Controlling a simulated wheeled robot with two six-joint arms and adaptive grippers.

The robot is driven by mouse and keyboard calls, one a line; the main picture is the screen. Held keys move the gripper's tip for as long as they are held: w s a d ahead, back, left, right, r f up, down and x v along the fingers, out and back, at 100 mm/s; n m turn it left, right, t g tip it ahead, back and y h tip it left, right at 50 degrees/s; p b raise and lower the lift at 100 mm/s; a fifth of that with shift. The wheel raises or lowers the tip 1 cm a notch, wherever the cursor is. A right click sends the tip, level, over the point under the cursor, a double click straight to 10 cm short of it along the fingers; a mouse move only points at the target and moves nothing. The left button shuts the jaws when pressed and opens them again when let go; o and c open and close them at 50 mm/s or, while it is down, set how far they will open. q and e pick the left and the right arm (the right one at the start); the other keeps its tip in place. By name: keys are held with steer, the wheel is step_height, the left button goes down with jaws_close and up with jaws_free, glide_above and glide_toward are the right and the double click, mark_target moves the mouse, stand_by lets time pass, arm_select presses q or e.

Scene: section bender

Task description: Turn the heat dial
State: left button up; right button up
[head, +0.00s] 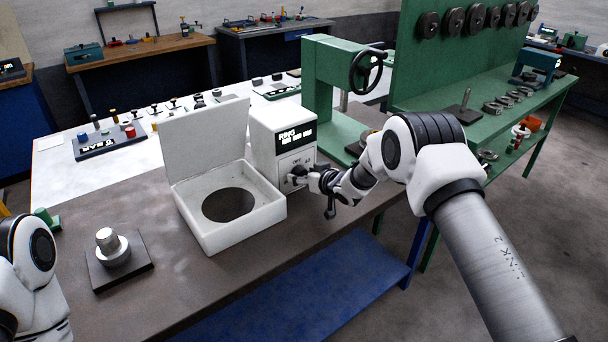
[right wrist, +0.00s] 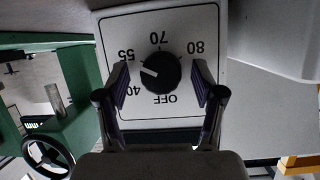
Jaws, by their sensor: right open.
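The heat dial (right wrist: 160,72) is a black round knob on a white panel, marked OFF, 40, 55, 70 and 80. Its white pointer line aims left in the right wrist view, between 40 and 55. In the head view my right gripper (head: 302,176) hides most of the dial. My left gripper is out of view.
A white open-lidded box (head: 240,232) with a round dark hole stands left of the control box. A metal stepped cylinder (head: 110,248) on a dark plate sits at the bench's left. A green press (head: 325,75) with a handwheel (head: 367,70) stands behind.

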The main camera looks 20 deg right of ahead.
steer(key=shift+s+r, duration=0.2)
steer(key=shift+r, duration=0.05)
steer(key=shift+c, duration=0.6)
steer(key=shift+s, duration=0.15)
steer(key=c, duration=1)
